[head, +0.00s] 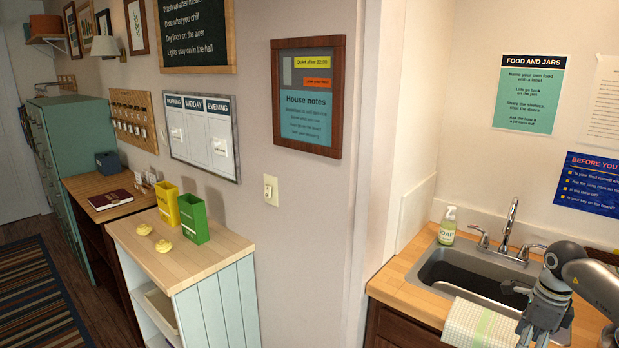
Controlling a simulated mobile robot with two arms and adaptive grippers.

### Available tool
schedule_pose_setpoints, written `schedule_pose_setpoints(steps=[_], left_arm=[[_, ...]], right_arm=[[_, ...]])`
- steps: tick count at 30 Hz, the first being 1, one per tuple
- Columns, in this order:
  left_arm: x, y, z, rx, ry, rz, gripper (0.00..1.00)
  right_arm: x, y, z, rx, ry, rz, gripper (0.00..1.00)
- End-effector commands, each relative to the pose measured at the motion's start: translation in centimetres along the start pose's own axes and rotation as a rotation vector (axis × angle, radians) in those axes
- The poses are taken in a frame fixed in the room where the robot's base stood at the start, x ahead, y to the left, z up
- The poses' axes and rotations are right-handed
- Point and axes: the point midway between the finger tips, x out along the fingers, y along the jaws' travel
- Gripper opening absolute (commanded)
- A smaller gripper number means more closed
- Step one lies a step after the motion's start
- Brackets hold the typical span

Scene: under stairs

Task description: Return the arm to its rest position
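My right arm comes in from the right edge in the head view, over the sink counter. My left arm and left gripper are not in view.
A tap (510,226) and a soap bottle (447,226) stand behind the sink. Left, a wood-topped cabinet (160,262) holds a yellow bin (168,203), a green bin (194,219) and two small yellow items. A wall corner separates the two areas.

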Motion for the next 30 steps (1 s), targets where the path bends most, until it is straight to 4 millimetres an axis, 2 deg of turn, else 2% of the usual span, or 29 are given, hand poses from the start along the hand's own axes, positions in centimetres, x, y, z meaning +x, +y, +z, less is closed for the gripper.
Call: schedule_pose_setpoints(steps=[3, 8, 13, 17, 21, 24, 27, 29, 30], left_arm=[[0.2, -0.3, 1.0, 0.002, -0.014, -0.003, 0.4], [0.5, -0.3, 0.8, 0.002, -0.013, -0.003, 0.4], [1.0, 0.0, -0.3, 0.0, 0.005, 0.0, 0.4], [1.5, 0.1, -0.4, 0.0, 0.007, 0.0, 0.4], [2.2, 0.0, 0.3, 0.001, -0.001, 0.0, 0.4], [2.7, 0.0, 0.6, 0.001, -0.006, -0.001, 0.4], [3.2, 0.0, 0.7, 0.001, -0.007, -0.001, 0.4], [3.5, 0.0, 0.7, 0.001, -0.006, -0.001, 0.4], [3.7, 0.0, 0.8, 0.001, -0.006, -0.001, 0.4]], right_arm=[[2.0, 0.9, 2.0, 0.018, -0.063, 0.031, 0.71], [4.7, 2.3, 5.1, 0.062, -0.168, 0.081, 0.71], [8.3, 4.5, 9.4, 0.153, -0.32, 0.164, 0.71], [11.8, 7.0, 13.6, 0.287, -0.475, 0.268, 0.71], [16.8, 10.3, 18.5, 0.566, -0.685, 0.439, 0.71], [20.5, 12.0, 20.7, 0.849, -0.817, 0.57, 0.71], [24.8, 13.2, 21.0, 1.178, -0.908, 0.689, 0.71], [27.9, 13.9, 20.3, 1.394, -0.94, 0.748, 0.71], [30.2, 14.5, 19.4, 1.548, -0.952, 0.78, 0.71]])
